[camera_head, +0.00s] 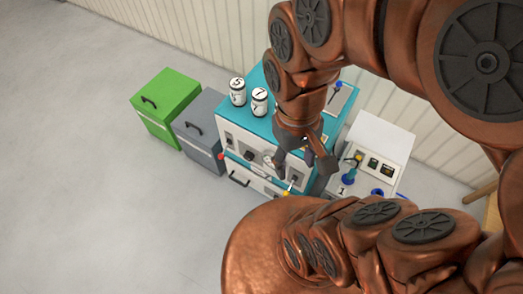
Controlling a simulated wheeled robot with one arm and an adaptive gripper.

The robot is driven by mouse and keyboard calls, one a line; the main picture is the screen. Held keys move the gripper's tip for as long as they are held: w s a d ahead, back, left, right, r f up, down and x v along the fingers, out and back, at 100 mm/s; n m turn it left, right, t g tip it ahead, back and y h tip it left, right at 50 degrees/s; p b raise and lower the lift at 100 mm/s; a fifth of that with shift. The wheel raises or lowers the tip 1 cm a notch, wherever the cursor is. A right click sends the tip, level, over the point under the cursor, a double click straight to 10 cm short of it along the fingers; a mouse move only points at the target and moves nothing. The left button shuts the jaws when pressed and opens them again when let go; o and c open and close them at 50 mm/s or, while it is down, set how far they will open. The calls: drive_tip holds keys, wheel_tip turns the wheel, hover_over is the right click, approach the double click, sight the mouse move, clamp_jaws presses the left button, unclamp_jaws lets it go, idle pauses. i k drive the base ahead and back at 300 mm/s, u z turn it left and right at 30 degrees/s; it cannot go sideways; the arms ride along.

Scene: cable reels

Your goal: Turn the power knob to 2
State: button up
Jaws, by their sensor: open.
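A teal-topped cabinet (222,108) stands against the wall, with a pale front panel (235,141). A dark round knob (250,154) and a pale round dial (268,160) show on the panel. Labels are too small to read, so I cannot tell which is the power knob or its setting. A small lever with a yellow tip (290,186) is lower right on the panel. My gripper (304,163) is open, pointing down at the right part of the cabinet front. Its left finger appears close to the dial; contact cannot be told. It hides part of the panel.
Two numbered white canisters (237,92) (259,102) stand on the cabinet top. A grey box (197,128) and a green box (166,98) stand to the left. A white unit (384,134) with gauges and a blue-handled part (348,177) is to the right. Open floor lies at left.

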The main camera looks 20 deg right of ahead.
sight(248, 156)
drive_tip(key=u, duration=0.45)
drive_tip(key=k, duration=1.1)
drive_tip(key=u, duration=0.55)
drive_tip(key=i, duration=0.75)
drive_tip(key=u, duration=0.6)
